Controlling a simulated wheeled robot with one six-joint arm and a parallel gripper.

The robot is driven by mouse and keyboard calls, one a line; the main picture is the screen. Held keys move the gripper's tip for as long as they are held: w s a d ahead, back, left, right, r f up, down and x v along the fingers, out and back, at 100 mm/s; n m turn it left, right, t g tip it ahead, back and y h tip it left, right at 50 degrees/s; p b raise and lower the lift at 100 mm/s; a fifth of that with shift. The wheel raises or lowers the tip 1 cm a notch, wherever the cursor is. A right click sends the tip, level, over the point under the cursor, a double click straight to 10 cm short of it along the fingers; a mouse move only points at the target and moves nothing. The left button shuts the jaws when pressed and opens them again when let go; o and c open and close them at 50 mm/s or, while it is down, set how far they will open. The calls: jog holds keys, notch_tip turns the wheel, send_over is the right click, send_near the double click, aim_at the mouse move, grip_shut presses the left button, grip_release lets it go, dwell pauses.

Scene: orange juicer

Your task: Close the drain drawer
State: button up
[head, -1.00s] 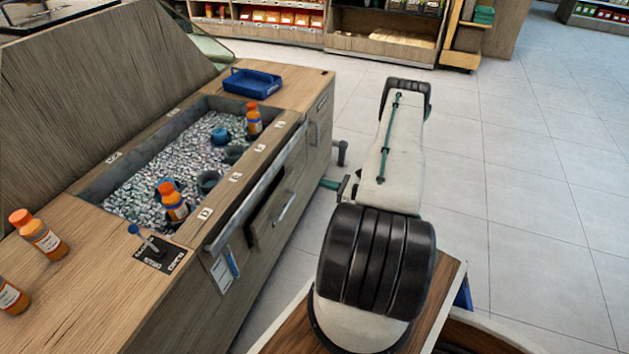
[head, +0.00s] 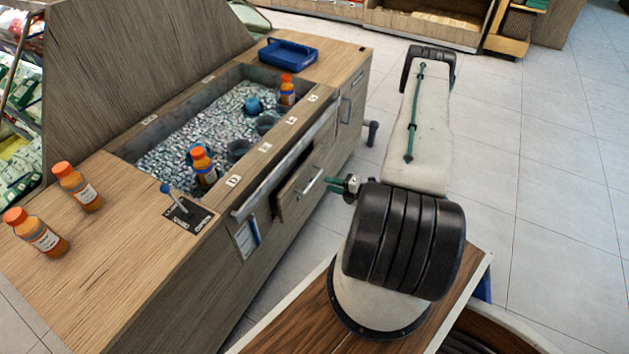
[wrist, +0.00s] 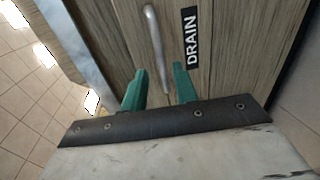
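The drain drawer (head: 296,193) is in the side of the wooden counter and stands partly out, with a dark gap along its left edge. Its silver bar handle (head: 308,181) faces my gripper. In the wrist view the drawer front (wrist: 218,20) carries a black DRAIN label (wrist: 191,38), and the handle (wrist: 154,45) runs down toward the space between the fingers. My gripper (head: 333,185) is just right of the handle in the head view. In the wrist view its two green fingers (wrist: 160,86) are apart with nothing held. Whether they touch the drawer is unclear.
The counter top holds an ice-filled basin (head: 190,140) with orange-capped bottles, a blue tray (head: 288,54) and a small lever (head: 176,197). A metal rail (head: 285,172) runs along the counter's side above the drawer. Open tiled floor (head: 545,190) lies to the right.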

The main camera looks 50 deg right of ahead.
aim_at(314, 179)
jog(key=x, duration=0.7)
jog(key=shift+w+a, duration=0.15)
jog(key=shift+w, duration=0.2)
grip_shut()
